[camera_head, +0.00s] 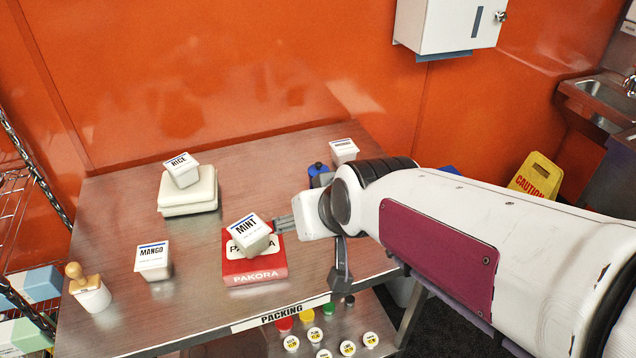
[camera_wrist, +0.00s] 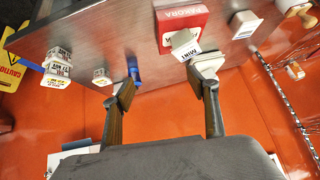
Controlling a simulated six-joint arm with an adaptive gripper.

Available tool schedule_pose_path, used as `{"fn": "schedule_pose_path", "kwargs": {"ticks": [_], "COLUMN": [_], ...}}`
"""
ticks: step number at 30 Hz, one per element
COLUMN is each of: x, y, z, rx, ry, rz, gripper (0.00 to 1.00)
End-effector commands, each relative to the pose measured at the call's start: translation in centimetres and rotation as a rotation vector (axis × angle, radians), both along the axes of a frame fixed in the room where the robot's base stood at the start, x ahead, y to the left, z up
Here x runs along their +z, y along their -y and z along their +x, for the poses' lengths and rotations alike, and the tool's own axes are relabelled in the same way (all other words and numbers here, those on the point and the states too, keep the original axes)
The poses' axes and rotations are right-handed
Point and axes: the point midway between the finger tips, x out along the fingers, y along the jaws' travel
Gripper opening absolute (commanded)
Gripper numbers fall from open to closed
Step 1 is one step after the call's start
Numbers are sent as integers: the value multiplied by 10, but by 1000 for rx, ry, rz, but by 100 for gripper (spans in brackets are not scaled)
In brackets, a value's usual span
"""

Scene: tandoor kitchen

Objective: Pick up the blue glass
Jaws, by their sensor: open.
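The blue glass (camera_head: 317,171) stands toward the back right of the steel table, just behind my arm's wrist and partly hidden by it. In the wrist view the blue glass (camera_wrist: 135,68) shows as a small blue shape beside the tip of the left finger. My gripper (camera_head: 284,224) is over the table, right beside the MINT tub (camera_head: 250,234). In the wrist view my gripper (camera_wrist: 161,84) has its two fingers spread wide with nothing held between them.
The MINT tub sits tilted on a red PAKORA box (camera_head: 254,274). A RICE tub (camera_head: 181,169) leans on a cream container (camera_head: 187,193). A MANGO tub (camera_head: 153,261), stamp (camera_head: 90,291) and white tub (camera_head: 343,150) stand around. Front-middle table is clear.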

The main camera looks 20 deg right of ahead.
Motion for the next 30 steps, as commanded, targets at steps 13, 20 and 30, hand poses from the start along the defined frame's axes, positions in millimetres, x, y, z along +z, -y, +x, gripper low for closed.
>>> {"fn": "schedule_pose_path", "kwargs": {"ticks": [13, 20, 30], "x": [-24, -41, -74], "y": [10, 21, 45], "z": [94, 134, 184], "rx": [-79, -131, -217], "ry": [135, 205, 303], "rz": [22, 14, -22], "gripper": [59, 59, 59]}}
